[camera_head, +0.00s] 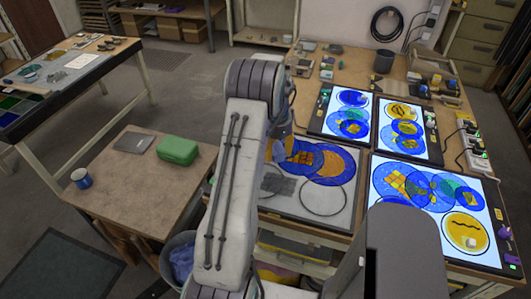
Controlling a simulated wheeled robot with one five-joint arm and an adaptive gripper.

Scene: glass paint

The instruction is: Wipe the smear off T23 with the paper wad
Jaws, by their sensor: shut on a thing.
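My arm fills the middle of the view and hides most of my gripper (277,148), which shows only in part at the arm's right edge, over the left side of the unlit glass panel (345,215). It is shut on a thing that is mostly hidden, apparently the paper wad. I cannot read any piece label, so I cannot tell which piece is T23. A dark wavy mark (466,222) lies on a yellow disc of the large lit panel (400,232) at the right. Another dark mark (402,110) lies on a yellow piece of the upper right lit panel (418,147).
A dark cup (383,61) and small boxes stand at the workbench's back. Part of my body covers the lower right.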

